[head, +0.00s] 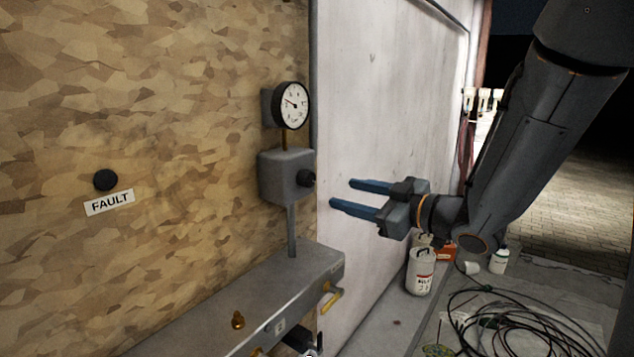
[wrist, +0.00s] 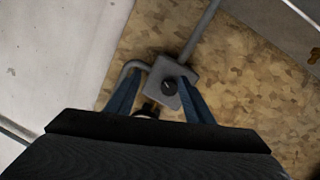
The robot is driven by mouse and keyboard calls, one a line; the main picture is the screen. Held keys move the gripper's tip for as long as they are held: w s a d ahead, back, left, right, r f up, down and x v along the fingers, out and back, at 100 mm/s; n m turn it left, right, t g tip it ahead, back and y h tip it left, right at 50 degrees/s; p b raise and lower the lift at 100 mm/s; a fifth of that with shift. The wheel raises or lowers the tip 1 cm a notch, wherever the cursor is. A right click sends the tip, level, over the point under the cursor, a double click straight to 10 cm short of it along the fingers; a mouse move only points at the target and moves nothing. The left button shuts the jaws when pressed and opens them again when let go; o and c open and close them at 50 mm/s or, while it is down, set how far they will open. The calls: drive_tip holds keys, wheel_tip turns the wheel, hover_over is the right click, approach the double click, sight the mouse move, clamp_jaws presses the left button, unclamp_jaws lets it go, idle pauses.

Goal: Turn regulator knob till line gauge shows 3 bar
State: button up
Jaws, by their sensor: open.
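The line gauge (head: 293,105), round with a white face and black rim, is mounted on the wood-chip board above the regulator. Its needle points to the upper left; the numbers are too small to read. The grey regulator box (head: 284,176) carries a black knob (head: 307,178) on its right face. My gripper (head: 340,194) is open and empty, its two blue fingers pointing at the knob from the right, with a gap between. In the wrist view the knob (wrist: 169,86) shows between the fingers, beyond the tips, with a pale mark on it.
A grey ledge (head: 225,305) with a brass fitting (head: 238,320) and a yellow-handled valve (head: 330,297) lies below. A FAULT label (head: 109,202) sits under a dark round lamp (head: 105,180).

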sight(311, 181)
drive_tip(key=w+a, duration=0.1)
drive_tip(key=a, duration=0.1)
drive_tip(key=a+r+n+y+p, duration=0.1)
drive_tip(key=a, duration=0.2)
drive_tip(key=w+a+r+g+y+p, duration=0.1)
drive_tip(key=a, duration=0.1)
drive_tip(key=shift+w+a+n, duration=0.3)
drive_tip(key=shift+w+a, duration=0.05)
drive_tip(key=shift+c, duration=0.5)
drive_tip(key=c, duration=1)
drive_tip(key=shift+o, duration=0.3)
drive_tip(key=shift+m+p, duration=0.7)
drive_tip(key=shift+m, duration=0.2)
drive_tip(key=o, duration=1)
drive_tip(key=shift+o, duration=0.2)
